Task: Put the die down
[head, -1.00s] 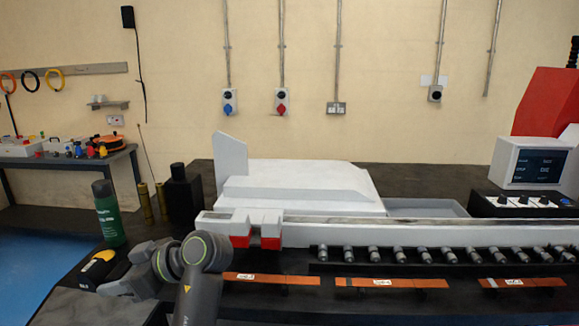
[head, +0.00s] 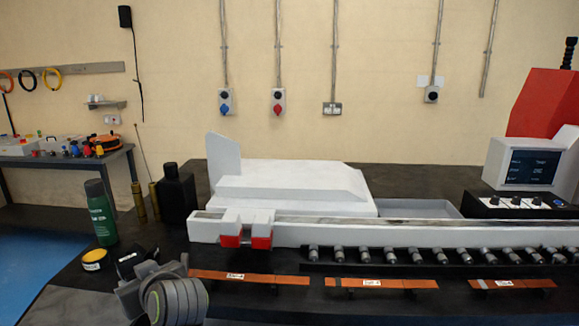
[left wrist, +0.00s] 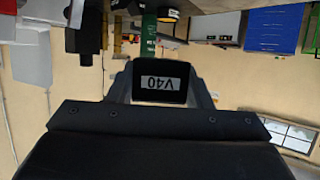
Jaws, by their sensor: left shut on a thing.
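The die is a dark block with a white "V40" label. In the left wrist view the die (left wrist: 160,82) sits between the two fingers of my left gripper (left wrist: 160,92), which is shut on it. In the head view my left gripper (head: 133,280) is low at the left, over the near left part of the dark table, and the die (head: 132,261) shows as a dark shape at its far end. I cannot tell whether the die touches the table. My right gripper is not in view.
A yellow tin (head: 95,260) stands just left of the die. A green bottle (head: 102,212), brass cylinders (head: 138,202) and a black bottle (head: 176,195) stand behind. The white bender (head: 290,185) and copper bars (head: 249,278) are to the right.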

